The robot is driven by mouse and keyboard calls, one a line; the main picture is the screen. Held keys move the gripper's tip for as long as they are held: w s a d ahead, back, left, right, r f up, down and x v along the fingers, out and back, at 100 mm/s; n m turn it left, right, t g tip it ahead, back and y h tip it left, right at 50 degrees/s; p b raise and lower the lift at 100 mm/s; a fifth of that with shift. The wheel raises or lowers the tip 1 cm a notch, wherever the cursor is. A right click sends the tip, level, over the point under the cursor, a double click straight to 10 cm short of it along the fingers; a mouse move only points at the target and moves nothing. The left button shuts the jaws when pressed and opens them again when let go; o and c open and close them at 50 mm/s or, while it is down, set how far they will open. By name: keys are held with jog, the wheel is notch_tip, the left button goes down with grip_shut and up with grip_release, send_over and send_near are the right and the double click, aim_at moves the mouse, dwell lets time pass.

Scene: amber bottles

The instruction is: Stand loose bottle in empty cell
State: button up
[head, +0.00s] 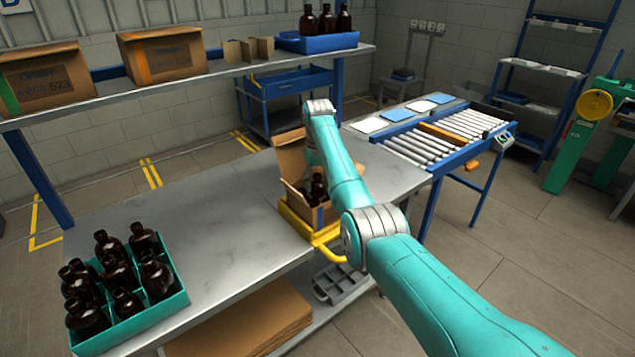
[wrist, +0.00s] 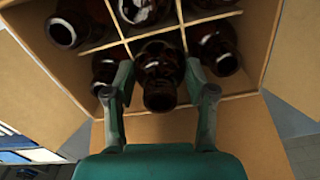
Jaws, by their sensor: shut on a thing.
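An open cardboard carton (head: 291,158) with raised flaps stands in a yellow holder (head: 318,236) on the bench. The wrist view shows its cardboard dividers (wrist: 125,38) and several dark amber bottles in the cells. My gripper (wrist: 158,78) has one finger on each side of an amber bottle (wrist: 160,97) and is shut on it. This bottle is at the middle cell of the row nearest the gripper, with bottles in the cells to its left (wrist: 104,68) and right (wrist: 217,50). Its base is hidden. In the head view my arm hides the gripper.
A green crate (head: 150,316) of amber bottles stands at the bench's front left. The bench top (head: 205,215) between crate and carton is clear. A shelf above holds closed cartons (head: 163,55) and a blue bin (head: 318,42) with bottles. A roller conveyor (head: 440,140) lies right.

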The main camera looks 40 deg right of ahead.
jog(key=shift+f, duration=0.6)
jog(key=o, duration=1.3)
jog(key=shift+f, duration=0.1)
notch_tip(320, 180, up, 12)
jog(key=shift+r, duration=0.1)
